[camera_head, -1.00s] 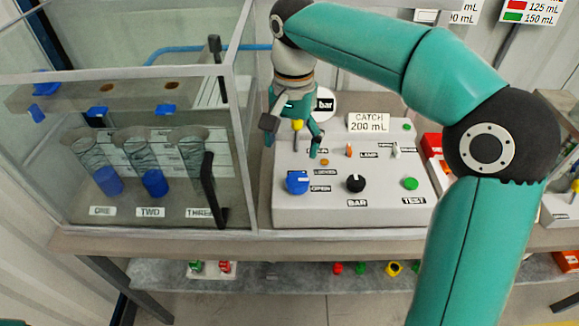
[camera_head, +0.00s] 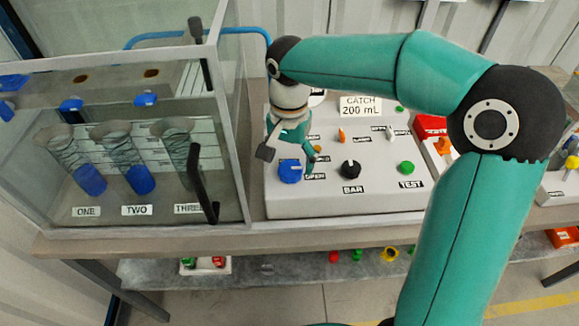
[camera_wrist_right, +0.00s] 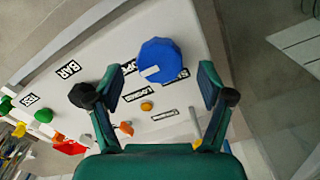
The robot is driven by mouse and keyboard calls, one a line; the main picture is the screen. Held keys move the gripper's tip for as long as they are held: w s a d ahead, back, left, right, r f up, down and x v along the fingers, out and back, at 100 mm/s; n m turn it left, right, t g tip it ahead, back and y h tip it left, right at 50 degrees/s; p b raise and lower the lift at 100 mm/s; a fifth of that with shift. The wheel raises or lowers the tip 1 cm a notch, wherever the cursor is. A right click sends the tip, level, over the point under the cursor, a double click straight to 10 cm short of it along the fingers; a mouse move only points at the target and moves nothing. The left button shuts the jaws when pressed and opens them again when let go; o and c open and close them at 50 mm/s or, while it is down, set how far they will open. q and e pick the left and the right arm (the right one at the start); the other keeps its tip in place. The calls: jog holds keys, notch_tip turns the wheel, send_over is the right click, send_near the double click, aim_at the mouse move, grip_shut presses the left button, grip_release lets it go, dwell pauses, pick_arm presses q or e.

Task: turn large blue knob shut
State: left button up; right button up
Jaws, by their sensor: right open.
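The large blue knob (camera_head: 290,171) sits at the front left of the light grey sloped panel (camera_head: 335,200). In the wrist view the blue knob (camera_wrist_right: 160,57) is many-sided, with a short white mark on its lower left side, towards a small label. My right gripper (camera_head: 287,159) is open over the knob. In the wrist view its fingers (camera_wrist_right: 160,78) stand apart on either side of the knob, with gaps visible; I cannot tell any contact. An "OPEN" label (camera_head: 315,176) is right of the knob. My left gripper is not in view.
A black knob (camera_head: 350,169) and a green button (camera_head: 406,167) are further right on the panel. Orange (camera_head: 341,135) and white (camera_head: 390,132) switches stand behind them. A glass-walled case (camera_head: 232,140) with blue-filled cylinders stands close on the left.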

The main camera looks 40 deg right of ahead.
aim_at(290, 171)
jog(key=shift+f, duration=1.4)
jog(key=shift+c, duration=0.2)
jog(key=c, duration=1.1)
